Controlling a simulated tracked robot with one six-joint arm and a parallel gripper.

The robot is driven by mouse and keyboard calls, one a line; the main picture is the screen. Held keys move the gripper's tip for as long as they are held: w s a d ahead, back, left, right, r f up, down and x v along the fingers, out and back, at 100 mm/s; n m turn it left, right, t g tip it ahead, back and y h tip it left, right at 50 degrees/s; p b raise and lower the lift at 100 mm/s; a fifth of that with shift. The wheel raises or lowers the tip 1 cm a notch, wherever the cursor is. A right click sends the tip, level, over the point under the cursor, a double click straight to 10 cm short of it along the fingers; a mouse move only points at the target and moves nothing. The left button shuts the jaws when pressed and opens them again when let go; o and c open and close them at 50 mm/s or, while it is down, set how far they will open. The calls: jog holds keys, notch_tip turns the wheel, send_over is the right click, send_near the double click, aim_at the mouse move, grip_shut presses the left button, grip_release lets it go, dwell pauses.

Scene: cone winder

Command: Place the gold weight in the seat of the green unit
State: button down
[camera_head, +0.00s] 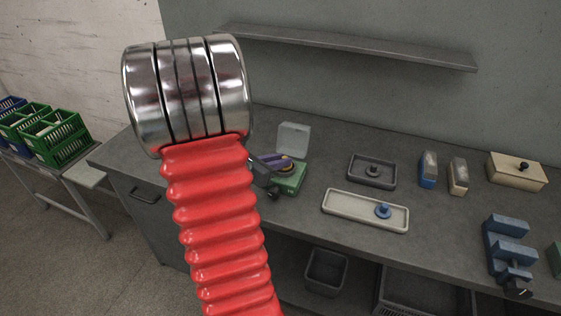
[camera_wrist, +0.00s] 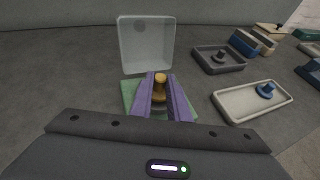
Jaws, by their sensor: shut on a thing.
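The green unit (camera_head: 292,181) stands on the grey workbench, with its clear lid (camera_head: 294,139) raised at the back. In the wrist view the green unit (camera_wrist: 129,92) lies below my fingers and its lid (camera_wrist: 146,44) stands upright behind. My gripper (camera_wrist: 161,91) has purple fingers shut on the gold weight (camera_wrist: 160,80), a small knobbed piece. The weight is over the green unit, at or just above its seat. I cannot tell whether it touches. The fingers hide most of the seat. In the head view my gripper (camera_head: 275,161) is partly hidden behind my red arm.
Right of the unit are a dark tray (camera_head: 356,180) with a dark knobbed piece and a pale tray (camera_head: 345,211) with a blue knobbed piece (camera_head: 383,210). Blue and tan blocks, a beige box (camera_head: 517,172) and a blue fixture (camera_head: 508,241) stand farther right. A shelf (camera_head: 345,46) hangs above.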

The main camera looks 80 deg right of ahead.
jog(key=shift+f, duration=0.55)
jog(key=shift+f, duration=0.1)
jog(key=c, duration=1.7)
grip_release()
jog(key=shift+w+a+r, duration=0.1)
jog(key=shift+a+r, duration=0.15)
jog(key=v, duration=1.1)
jog(key=shift+w+a, duration=0.15)
jog(key=shift+a, duration=0.1)
